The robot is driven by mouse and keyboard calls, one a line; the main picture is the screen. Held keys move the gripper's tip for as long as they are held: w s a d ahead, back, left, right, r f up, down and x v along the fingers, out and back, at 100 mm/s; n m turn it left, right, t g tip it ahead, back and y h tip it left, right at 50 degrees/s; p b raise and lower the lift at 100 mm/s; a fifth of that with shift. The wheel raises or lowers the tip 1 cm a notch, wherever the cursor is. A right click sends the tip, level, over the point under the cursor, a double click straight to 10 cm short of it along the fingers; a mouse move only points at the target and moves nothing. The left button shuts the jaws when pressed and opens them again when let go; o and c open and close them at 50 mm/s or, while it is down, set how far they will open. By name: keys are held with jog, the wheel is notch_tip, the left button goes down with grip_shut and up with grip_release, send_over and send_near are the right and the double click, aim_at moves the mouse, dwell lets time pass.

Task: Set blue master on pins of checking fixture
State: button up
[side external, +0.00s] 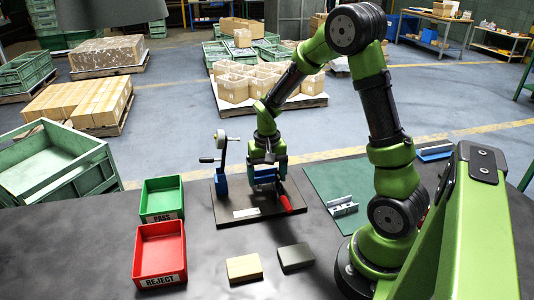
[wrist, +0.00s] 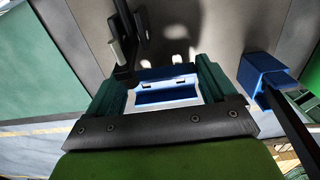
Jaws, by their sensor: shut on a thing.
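My gripper (side external: 268,180) is over the checking fixture and shut on the blue master (side external: 263,173). In the wrist view my gripper (wrist: 164,92) has its two green fingers on either end of the blue master (wrist: 168,97), which shows a pale, bright middle. The checking fixture (side external: 232,221) is a dark base plate with a dial on a post at its left, a blue block, and a red-handled clamp (side external: 285,201). The master appears above the plate. I cannot tell whether it touches the pins, which are hidden.
A green PASS bin (side external: 162,199) and a red REJECT bin (side external: 160,252) stand left. A tan block (side external: 244,268) and a dark block (side external: 296,257) lie in front. A metal part (side external: 342,207) lies on the green mat (side external: 325,180). The fixture's blue block (wrist: 262,72) is close right.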

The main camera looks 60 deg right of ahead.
aim_at(267, 177)
jog(key=shift+f, duration=1.3)
jog(key=o, duration=1)
jog(key=shift+r, duration=0.1)
notch_tip(267, 177, up, 17)
jog(key=shift+f, duration=0.15)
jog(key=s+a+r+n+t, duration=0.1)
jog(key=s+a+r+t, duration=0.1)
jog(key=a, duration=0.3)
jog(key=s+a+r+n+t+y, duration=0.1)
jog(key=s+a+n+t, duration=0.1)
jog(key=s+a, duration=0.3)
jog(key=s+a+r+n+t+y, duration=0.1)
jog(key=s+a+r+n+t, duration=0.1)
jog(key=a, duration=0.3)
jog(key=shift+s+a+r+t, duration=0.15)
jog(key=shift+s+r+t, duration=0.15)
jog(key=shift+s+t, duration=0.35)
